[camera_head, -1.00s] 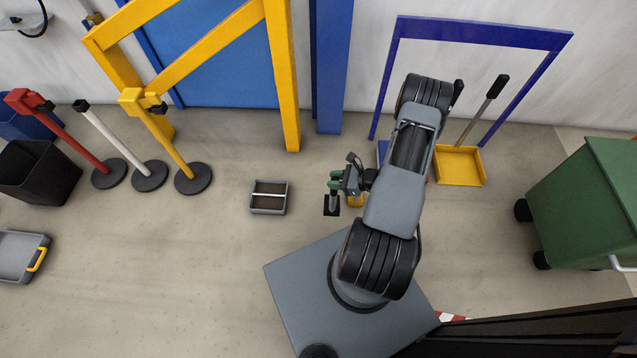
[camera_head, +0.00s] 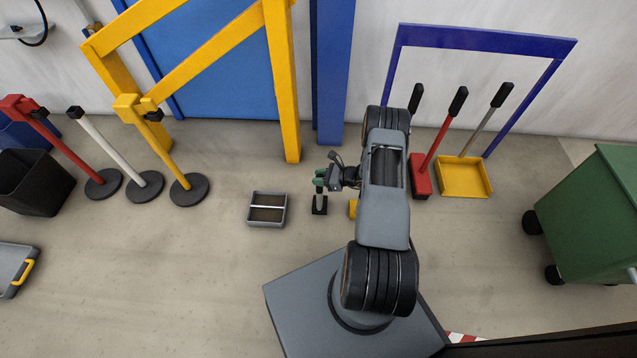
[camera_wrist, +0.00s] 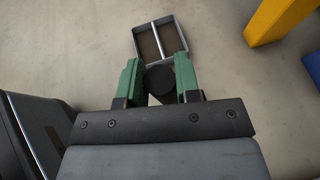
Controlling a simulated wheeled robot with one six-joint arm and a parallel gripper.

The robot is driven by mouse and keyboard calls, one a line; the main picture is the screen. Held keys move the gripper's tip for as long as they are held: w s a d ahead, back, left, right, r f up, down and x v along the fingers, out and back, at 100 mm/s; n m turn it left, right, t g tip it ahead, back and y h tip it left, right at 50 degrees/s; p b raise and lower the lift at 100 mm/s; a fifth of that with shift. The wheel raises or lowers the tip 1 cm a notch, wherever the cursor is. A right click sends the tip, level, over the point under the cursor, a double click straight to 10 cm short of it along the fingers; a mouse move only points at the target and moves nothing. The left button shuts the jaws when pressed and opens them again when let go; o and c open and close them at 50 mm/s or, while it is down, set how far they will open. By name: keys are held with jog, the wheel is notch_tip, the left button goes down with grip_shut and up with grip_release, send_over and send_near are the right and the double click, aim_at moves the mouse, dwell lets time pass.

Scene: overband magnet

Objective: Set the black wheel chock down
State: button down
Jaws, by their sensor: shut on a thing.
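My gripper (camera_head: 320,180) is shut on the black wheel chock (camera_head: 320,207), left of my arm in the head view. The fingers hide part of the stem. The chock is roughly upright, and I cannot tell whether its foot touches the floor.
A grey two-part tray (camera_head: 283,211) lies on the floor just left of the chock. A yellow post (camera_head: 283,90) stands behind. A yellow object (camera_head: 353,208) is partly hidden by my arm. A red tool (camera_head: 421,175) and yellow dustpan (camera_head: 464,178) stand right of my arm.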

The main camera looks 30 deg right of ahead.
aim_at(320, 188)
jog(key=shift+w+f+b, duration=0.2)
jog(key=shift+f+b, duration=0.35)
jog(key=shift+f, duration=0.3)
jog(key=shift+w+f+b, duration=0.2)
jog(key=shift+f+b, duration=0.35)
jog(key=shift+f, duration=0.3)
jog(key=shift+f, duration=0.15)
jog(key=c, duration=1.3)
grip_release()
jog(key=shift+f, duration=0.1)
jog(key=o, duration=0.5)
